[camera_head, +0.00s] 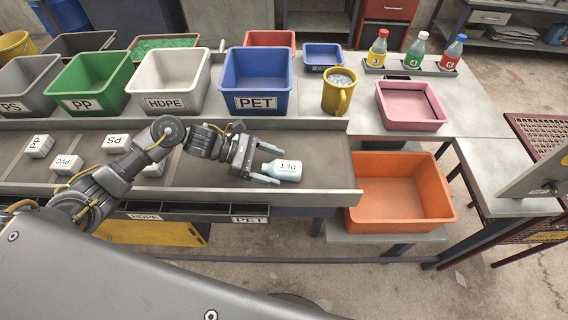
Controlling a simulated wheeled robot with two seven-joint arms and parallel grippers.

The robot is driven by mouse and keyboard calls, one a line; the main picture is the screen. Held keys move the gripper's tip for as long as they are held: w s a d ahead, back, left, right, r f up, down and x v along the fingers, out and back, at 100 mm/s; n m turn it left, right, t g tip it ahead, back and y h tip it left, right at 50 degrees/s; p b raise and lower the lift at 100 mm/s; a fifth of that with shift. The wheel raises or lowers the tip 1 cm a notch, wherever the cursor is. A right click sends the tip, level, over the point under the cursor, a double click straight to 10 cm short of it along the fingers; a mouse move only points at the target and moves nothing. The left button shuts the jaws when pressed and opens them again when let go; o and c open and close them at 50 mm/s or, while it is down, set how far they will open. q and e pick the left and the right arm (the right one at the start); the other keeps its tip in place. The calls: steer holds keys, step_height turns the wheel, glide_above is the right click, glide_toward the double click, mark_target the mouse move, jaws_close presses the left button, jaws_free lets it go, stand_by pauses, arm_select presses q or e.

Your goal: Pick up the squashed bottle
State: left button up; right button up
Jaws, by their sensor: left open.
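The squashed bottle (284,170) is pale blue and carries a PET label. It lies on its side on the grey conveyor belt (325,165), towards the belt's right end. My left gripper (272,163) reaches in from the left and is open. Its two fingers lie at the far and near sides of the bottle's left part. I cannot tell whether they touch it. My right gripper is not in view.
White labelled blocks, including one marked PVC (67,164), lie on the belt to the left. Bins stand behind the belt, including a blue PET bin (256,103). An orange crate (445,213) sits below the belt's right end.

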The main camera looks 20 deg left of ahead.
arm_select(q)
steer(key=shift+d+f, duration=0.35)
steer(key=shift+d, duration=0.25)
steer(key=c, duration=1.1)
steer(key=shift+o, duration=0.2)
steer(key=shift+w+r+b, duration=0.1)
steer(key=shift+r+b, duration=0.25)
steer(key=shift+r, duration=0.1)
steer(key=s+a+r+b, duration=0.2)
steer(key=s+a+r, duration=0.1)
steer(key=s+r, duration=0.9)
steer(key=shift+s+a+b, duration=0.2)
steer(key=shift+s+b, duration=0.2)
steer(key=shift+s, duration=0.45)
